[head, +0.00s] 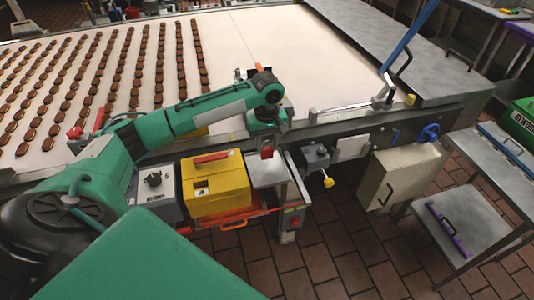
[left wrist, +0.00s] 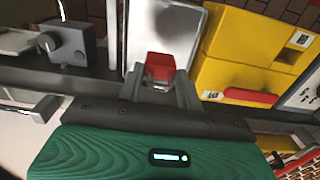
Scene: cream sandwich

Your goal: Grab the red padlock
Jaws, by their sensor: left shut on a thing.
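The red padlock (head: 267,151) is small and hangs below my left gripper (head: 266,141), over a light grey metal plate beside the yellow box. In the left wrist view the padlock (left wrist: 160,65) sits at the tips of the two grey fingers (left wrist: 161,84). The left gripper is shut on it, and the fingers hide its lower part. My right gripper is in neither view.
A yellow box (head: 232,193) with a red handle stands left of the grey plate (head: 266,173). Behind is a wide white conveyor (head: 270,35) with rows of brown biscuits. A yellow-knobbed grey block (head: 317,157) stands to the right. Tiled floor lies in front.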

